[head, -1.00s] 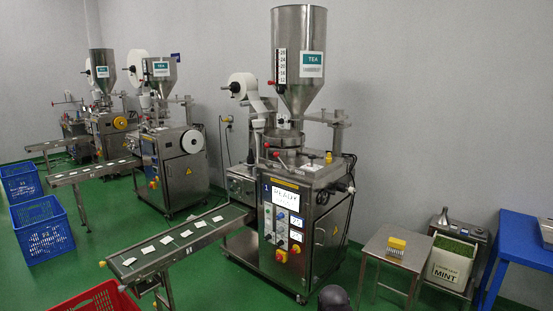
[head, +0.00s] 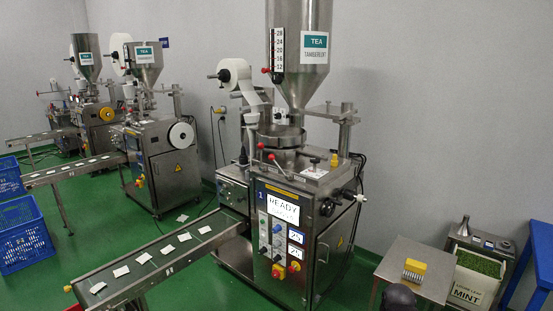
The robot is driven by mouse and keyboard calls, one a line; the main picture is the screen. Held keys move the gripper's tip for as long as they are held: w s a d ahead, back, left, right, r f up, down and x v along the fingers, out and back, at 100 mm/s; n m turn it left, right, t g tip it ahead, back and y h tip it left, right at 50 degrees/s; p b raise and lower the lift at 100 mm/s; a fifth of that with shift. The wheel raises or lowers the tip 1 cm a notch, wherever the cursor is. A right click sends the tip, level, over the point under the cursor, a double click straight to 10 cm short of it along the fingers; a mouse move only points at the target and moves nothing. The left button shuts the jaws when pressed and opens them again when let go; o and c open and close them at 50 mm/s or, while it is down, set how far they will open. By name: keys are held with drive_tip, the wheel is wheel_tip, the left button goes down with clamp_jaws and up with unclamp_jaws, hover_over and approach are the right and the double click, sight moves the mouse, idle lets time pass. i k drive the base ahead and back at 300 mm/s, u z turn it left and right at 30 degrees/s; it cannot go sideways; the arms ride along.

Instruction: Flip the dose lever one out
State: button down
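The nearest packing machine (head: 318,240) carries a blue label "1" and a lit screen (head: 283,211) reading READY. Red-knobbed levers (head: 272,158) stick out below and in front of its round metal dosing bowl (head: 281,135). Another red knob (head: 265,70) sits beside the numbered scale (head: 278,48) on the hopper (head: 304,75). No readable label tells me which is the dose lever. The levers are too small to judge their exact setting. My gripper's fingers do not show; only a dark rounded part, probably of my arm, shows at the bottom edge.
A conveyor (head: 150,262) with several teabags runs out to the lower left. A small table (head: 412,267) with a yellow-topped block (head: 414,268) and a MINT bin (head: 474,284) stand at right. Two more machines (head: 160,165) stand behind. Green floor shows between them.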

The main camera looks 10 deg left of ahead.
sight(271, 157)
drive_tip(key=u, duration=0.05)
drive_tip(key=i, duration=1.05)
drive_tip(key=u, duration=0.25)
